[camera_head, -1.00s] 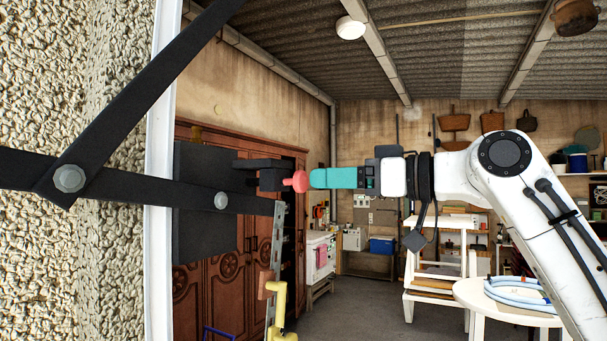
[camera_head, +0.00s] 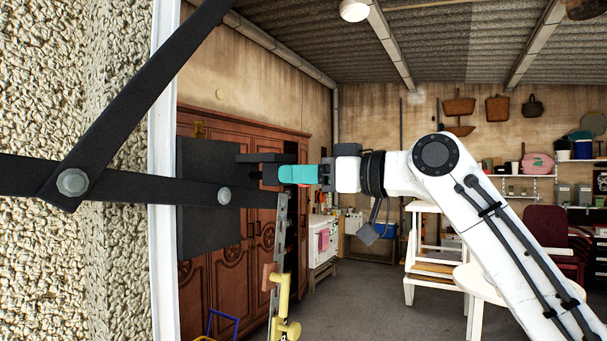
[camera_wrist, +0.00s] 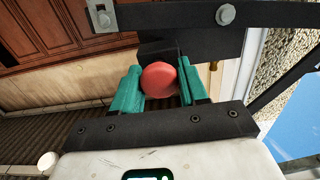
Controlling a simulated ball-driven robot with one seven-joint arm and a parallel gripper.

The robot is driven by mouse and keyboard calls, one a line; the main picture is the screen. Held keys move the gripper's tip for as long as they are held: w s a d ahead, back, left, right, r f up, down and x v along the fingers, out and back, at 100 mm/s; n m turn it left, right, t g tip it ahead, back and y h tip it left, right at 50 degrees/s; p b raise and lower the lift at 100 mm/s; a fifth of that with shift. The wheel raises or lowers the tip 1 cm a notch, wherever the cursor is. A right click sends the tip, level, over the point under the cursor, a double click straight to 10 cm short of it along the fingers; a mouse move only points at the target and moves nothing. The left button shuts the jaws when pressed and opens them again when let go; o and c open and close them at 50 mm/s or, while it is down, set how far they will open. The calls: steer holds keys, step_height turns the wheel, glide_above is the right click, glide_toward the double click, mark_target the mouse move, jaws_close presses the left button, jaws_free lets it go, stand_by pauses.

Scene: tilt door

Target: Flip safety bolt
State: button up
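The safety bolt's red round knob (camera_wrist: 160,80) shows in the wrist view between the two teal fingers of my gripper (camera_wrist: 160,90). The knob sits on a dark block (camera_wrist: 158,47). A narrow gap shows beside the knob, and the fingers look spread around it rather than closed. In the head view my gripper (camera_head: 290,174) is at the dark bolt block (camera_head: 262,158), and its finger hides the knob. The bolt is mounted by a black plate (camera_head: 212,235) and a black bar (camera_head: 190,192) with a grey bolt head.
A rough stone wall (camera_head: 50,100) and white frame edge (camera_head: 163,200) stand at the left. A wooden wardrobe (camera_head: 215,285) is behind the bolt. A yellow handle on a metal strip (camera_head: 283,310) is below. A white table (camera_head: 478,290) stands at right.

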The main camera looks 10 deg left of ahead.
jaws_close()
steer(key=shift+d, duration=0.1)
steer(key=b+v, duration=0.1)
steer(key=v, duration=0.3)
steer(key=shift+o, duration=1.8)
jaws_free()
steer(key=b+v, duration=0.3)
steer(key=v, duration=0.8)
